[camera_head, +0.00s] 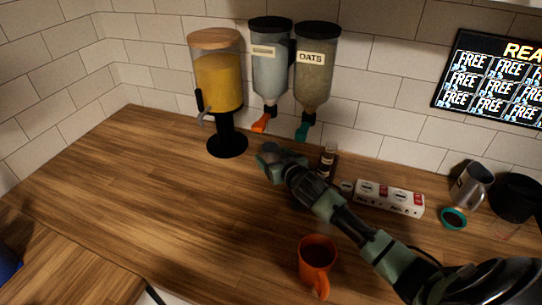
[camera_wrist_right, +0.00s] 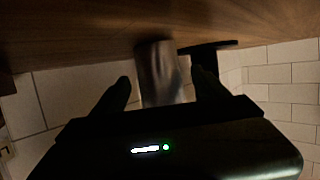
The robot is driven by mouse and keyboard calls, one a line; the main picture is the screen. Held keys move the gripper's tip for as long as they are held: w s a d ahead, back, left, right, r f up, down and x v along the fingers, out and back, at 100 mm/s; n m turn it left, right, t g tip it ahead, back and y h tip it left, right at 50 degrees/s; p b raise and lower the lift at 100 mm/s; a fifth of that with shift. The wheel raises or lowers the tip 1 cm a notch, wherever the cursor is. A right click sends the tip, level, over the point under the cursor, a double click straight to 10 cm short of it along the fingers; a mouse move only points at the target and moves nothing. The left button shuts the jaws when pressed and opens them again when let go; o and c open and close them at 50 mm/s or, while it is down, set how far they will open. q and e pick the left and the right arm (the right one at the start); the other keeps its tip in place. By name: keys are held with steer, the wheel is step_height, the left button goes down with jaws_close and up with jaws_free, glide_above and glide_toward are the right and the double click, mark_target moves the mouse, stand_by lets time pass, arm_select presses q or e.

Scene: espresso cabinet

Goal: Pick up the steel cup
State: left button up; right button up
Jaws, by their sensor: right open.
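In the right wrist view a steel-coloured cup (camera_wrist_right: 160,70) shows between the fingertips of my right gripper (camera_wrist_right: 162,85), which looks upside down. The jaws are open, with a finger on each side of the cup in that picture. I cannot tell how far the cup is from the fingertips. My left gripper is not in view.
An orange mug (camera_head: 317,254) stands near the front. A white and red box (camera_head: 390,198), a small dark bottle (camera_head: 328,160) and a black container (camera_head: 516,192) stand near the wall. A dispenser with yellow contents (camera_head: 219,82) stands at the back left. The left counter (camera_head: 110,190) is clear.

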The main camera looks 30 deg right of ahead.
mark_target(270, 149)
steer(key=shift+x, duration=1.1)
steer(key=c, duration=1.5)
jaws_close()
